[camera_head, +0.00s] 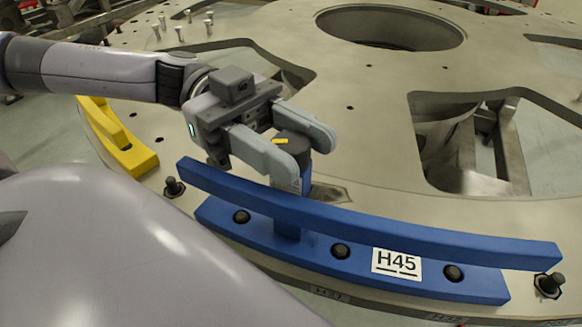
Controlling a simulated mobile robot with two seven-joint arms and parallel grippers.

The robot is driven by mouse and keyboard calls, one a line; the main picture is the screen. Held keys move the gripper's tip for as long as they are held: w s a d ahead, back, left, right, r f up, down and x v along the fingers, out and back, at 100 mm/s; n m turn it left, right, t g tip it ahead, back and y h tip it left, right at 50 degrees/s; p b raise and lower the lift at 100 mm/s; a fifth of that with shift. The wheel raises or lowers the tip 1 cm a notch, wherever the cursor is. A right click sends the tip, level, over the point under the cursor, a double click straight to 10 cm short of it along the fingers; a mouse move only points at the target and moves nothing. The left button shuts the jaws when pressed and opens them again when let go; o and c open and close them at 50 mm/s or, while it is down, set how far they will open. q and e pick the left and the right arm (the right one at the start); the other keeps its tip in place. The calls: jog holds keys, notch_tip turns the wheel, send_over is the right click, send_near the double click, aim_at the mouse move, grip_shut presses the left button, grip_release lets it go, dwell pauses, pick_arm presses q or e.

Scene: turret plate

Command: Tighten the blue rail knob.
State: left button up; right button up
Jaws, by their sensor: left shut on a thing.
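The blue rail (370,228) is a curved bar on a blue base along the front edge of the turret plate, with a white label reading H45 (397,264). The knob (291,146) stands just behind the rail's left part; it has a dark top with a yellow mark and a blue body below. My left gripper (301,152) reaches in from the left and is shut on the knob, one finger on each side. The fingers hide part of the knob's sides. My right gripper is not in view.
A yellow rail (140,161) sits on the plate at the left. Black bolts stand at the blue rail's left end (174,187) and right end (549,285). The grey plate (365,120) has large cutouts behind the knob and at the right.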

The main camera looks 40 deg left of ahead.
pick_arm(q)
jog(key=g+b, duration=0.1)
jog(key=b, duration=0.1)
jog(key=shift+f+m+g+b, duration=0.3)
jog(key=shift+f+m+b, duration=0.05)
jog(key=shift+m, duration=0.05)
jog(key=shift+r+m+g+b, duration=0.15)
jog(key=shift+m+g+b, duration=0.25)
jog(key=shift+g+b, duration=0.25)
jog(key=shift+m+g+y+b, duration=0.4)
jog(key=shift+m+g, duration=0.1)
jog(key=shift+g, duration=0.25)
jog(key=shift+r+m+g+y, duration=0.1)
jog(key=shift+m+g+y, duration=0.4)
jog(key=shift+m+g, duration=0.7)
jog(key=shift+g, duration=0.4)
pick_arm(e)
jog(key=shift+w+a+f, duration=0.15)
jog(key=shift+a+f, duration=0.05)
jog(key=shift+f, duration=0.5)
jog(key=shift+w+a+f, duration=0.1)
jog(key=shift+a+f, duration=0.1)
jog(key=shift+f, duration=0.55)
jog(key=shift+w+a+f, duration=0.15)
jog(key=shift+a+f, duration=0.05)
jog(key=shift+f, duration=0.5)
pick_arm(q)
jog(key=shift+y, duration=0.3)
